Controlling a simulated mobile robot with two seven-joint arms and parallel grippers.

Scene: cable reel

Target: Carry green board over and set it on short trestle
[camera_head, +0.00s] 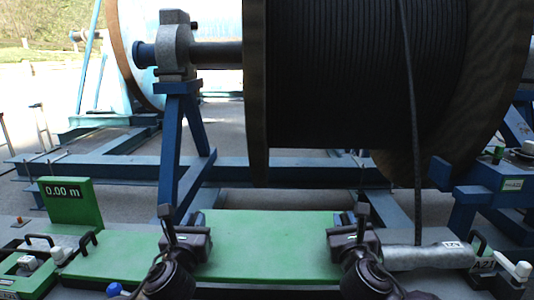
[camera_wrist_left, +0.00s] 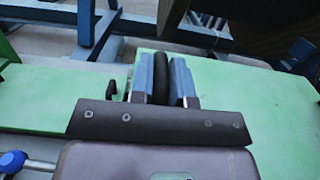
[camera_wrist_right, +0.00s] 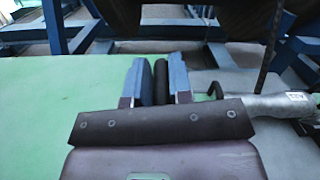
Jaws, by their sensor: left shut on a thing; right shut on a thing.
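The green board (camera_head: 265,240) lies flat between my two grippers in the head view. It also shows on the right of the left wrist view (camera_wrist_left: 270,115) and on the left of the right wrist view (camera_wrist_right: 50,110). My left gripper (camera_head: 183,232) is shut on a black handle (camera_wrist_left: 161,75) at the board's left end. My right gripper (camera_head: 352,232) is shut on a black handle (camera_wrist_right: 160,82) at its right end. I cannot tell whether the board touches the surface under it. I cannot pick out the short trestle for sure.
A large dark cable reel (camera_head: 340,80) stands behind on a blue frame (camera_head: 180,140), its cable hanging down on the right. A green unit with a "0.00 m" display (camera_head: 72,203) is at left. A grey cylindrical sleeve (camera_head: 418,257) lies right of my right gripper.

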